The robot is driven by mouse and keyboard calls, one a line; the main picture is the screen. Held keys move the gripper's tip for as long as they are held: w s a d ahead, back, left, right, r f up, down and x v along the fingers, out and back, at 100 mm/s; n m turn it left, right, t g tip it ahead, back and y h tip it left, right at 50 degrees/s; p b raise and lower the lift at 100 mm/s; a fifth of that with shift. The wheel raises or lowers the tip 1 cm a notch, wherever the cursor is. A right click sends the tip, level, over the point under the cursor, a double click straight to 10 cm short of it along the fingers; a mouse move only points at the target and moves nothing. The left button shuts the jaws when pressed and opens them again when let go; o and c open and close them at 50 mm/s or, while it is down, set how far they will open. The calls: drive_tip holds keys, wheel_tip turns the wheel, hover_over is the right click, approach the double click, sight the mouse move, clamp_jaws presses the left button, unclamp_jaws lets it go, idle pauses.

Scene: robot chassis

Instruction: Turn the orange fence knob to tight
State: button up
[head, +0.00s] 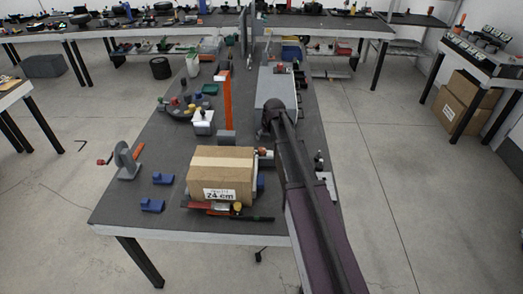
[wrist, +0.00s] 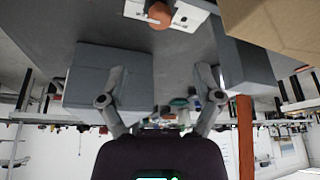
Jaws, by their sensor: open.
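The orange knob (wrist: 160,14) shows at the top edge of the wrist view, on a white plate (wrist: 178,10) with dark holes. In the head view a small orange-brown knob (head: 264,152), apparently the same one, sits just right of the cardboard box. My gripper (wrist: 160,72) is open and empty, its two grey fingers spread wide. The knob lies beyond the fingertips, apart from them. In the head view my dark arm hides most of the gripper and part of the bench behind it. I cannot read any marking for tight.
A cardboard box (head: 221,172) marked 24 cm stands beside the knob; its side (wrist: 275,25) looms at the wrist view's upper right. An orange upright bar (head: 225,98) stands behind it. Blue blocks (head: 163,178) and a grey crank device (head: 127,160) lie left. Bare bench lies between.

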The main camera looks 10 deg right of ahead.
sight(262, 149)
drive_tip(key=shift+f, duration=0.15)
idle(0.3)
drive_tip(key=b+x, duration=1.2)
drive_tip(key=x, duration=0.1)
drive_tip(key=shift+f+b, duration=0.25)
drive_tip(key=shift+b, duration=0.15)
idle(0.3)
drive_tip(key=c, duration=1.1)
